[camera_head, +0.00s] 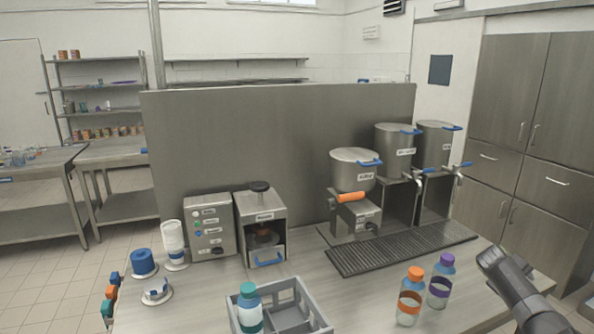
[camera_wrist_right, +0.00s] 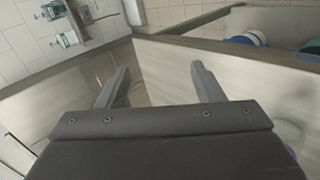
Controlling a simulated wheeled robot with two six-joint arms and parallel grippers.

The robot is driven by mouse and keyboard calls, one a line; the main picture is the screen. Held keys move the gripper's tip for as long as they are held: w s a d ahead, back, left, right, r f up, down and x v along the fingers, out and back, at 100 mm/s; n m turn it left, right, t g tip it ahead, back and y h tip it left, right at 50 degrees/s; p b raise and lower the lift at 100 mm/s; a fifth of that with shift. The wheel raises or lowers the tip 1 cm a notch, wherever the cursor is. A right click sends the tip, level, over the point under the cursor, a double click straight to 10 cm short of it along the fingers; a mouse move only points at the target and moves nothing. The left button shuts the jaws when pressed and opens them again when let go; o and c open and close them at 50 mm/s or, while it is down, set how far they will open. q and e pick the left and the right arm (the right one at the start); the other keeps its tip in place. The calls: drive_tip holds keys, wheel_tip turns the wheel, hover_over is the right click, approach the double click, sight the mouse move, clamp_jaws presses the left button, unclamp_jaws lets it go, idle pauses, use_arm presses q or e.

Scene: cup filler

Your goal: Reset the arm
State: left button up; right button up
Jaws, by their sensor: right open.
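My right gripper (camera_wrist_right: 158,88) shows in the right wrist view with its two fingers spread and nothing between them. In the head view my right arm comes in at the lower right, and the gripper (camera_head: 490,256) is above the right end of the counter (camera_head: 385,262). It is to the right of the purple-capped bottle (camera_head: 441,281) and apart from it. My left gripper is not in either view.
An orange-capped bottle (camera_head: 410,296) stands beside the purple one. A grey crate (camera_head: 318,318) at the front holds a teal-capped bottle (camera_head: 249,308). Several steel dispensers (camera_head: 352,170) stand behind a drip grate (camera_head: 400,249). A control box (camera_head: 210,227) and press (camera_head: 261,228) stand left.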

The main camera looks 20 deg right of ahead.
drive_tip(key=s+d+f+n+t, duration=0.1)
drive_tip(key=s+d+f, duration=0.2)
drive_tip(key=s+f, duration=0.5)
drive_tip(key=s+d+f+n, duration=0.25)
drive_tip(key=s+f, duration=0.35)
drive_tip(key=s, duration=0.4)
drive_tip(key=s+f+t, duration=0.1)
drive_tip(key=s+f, duration=0.3)
drive_tip(key=s, duration=0.4)
drive_tip(key=s+f, duration=0.3)
drive_tip(key=s, duration=0.6)
drive_tip(key=s+a+f+m+y, duration=0.1)
drive_tip(key=s+a+f+y, duration=0.1)
drive_tip(key=a+f, duration=0.95)
drive_tip(key=s+a+f+y, duration=0.25)
drive_tip(key=a+f, duration=0.65)
drive_tip(key=a, duration=0.5)
drive_tip(key=a+f+y+b, duration=0.1)
drive_tip(key=a+f, duration=0.3)
drive_tip(key=a, duration=0.6)
drive_tip(key=a+f+m+y+b, duration=0.1)
drive_tip(key=a+f, duration=0.3)
drive_tip(key=a, duration=0.5)
drive_tip(key=a+f+y+b, duration=0.1)
drive_tip(key=a+f, duration=0.3)
drive_tip(key=a, duration=0.6)
drive_tip(key=shift+w+a+f+m+y+b, duration=0.25)
drive_tip(key=shift+a+m+y+b, duration=0.15)
drive_tip(key=shift+y, duration=0.35)
